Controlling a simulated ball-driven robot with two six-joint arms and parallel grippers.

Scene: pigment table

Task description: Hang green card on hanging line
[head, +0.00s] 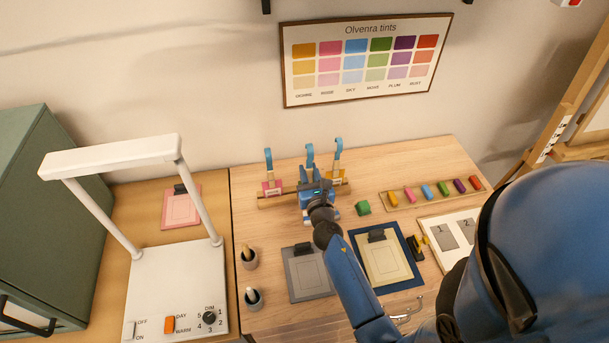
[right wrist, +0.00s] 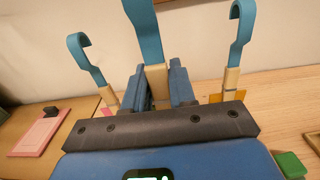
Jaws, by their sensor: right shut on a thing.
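My right gripper (head: 314,190) is at the wooden rack (head: 267,202) at the back of the table. In the right wrist view its two blue fingers (right wrist: 162,84) are shut on the cream handle of the middle blue hooked tool (right wrist: 157,76). This tool's blue hook also shows in the head view (head: 310,153). I cannot tell whether its lower end is still in the rack. I cannot make out a green card or a hanging line. My left gripper is not in view.
Hooked tools stand left (head: 268,160) and right (head: 338,152) of the held one. A green block (head: 363,208) and a tray of coloured blocks (head: 410,207) lie to the right.

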